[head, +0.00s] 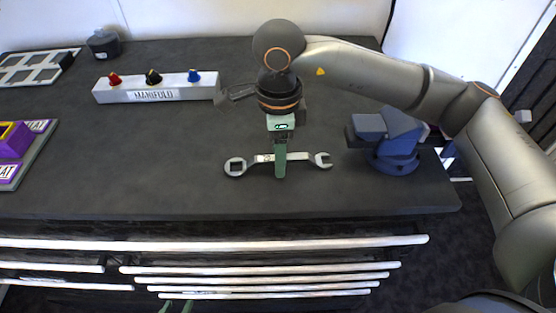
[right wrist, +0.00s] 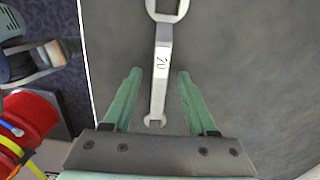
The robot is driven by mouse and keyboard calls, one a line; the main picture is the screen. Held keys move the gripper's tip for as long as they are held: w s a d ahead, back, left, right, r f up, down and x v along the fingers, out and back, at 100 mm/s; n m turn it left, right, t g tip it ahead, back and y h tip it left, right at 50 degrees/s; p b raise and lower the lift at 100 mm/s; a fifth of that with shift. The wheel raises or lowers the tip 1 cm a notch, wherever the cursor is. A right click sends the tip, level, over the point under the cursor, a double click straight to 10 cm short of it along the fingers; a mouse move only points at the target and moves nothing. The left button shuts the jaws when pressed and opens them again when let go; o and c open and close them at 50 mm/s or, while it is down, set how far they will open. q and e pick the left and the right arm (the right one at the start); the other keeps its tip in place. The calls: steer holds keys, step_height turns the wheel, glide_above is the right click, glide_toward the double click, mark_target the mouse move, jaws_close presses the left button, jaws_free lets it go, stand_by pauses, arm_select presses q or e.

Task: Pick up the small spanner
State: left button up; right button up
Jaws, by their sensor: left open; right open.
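A silver spanner (head: 245,165) lies flat on the dark bench top near its front edge, ring end left and open end right. It is the only spanner in view. My right gripper (head: 280,172) points down over the middle of its handle. In the right wrist view the spanner (right wrist: 162,50), marked "20", runs between the two green fingers of my right gripper (right wrist: 158,75); they are open, with gaps on both sides. Only the green fingertips of my left gripper (head: 176,305) show at the bottom edge of the head view, apart from each other.
A blue vise (head: 392,160) stands right of the spanner. A white manifold block (head: 155,94) with red, black and blue knobs is behind left. A purple block (head: 14,143) sits on a board at far left. A grey tray (head: 32,68) is at back left. The front-left bench top is clear.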

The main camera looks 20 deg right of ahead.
jaws_close()
stand_by(0.4)
stand_by(0.4)
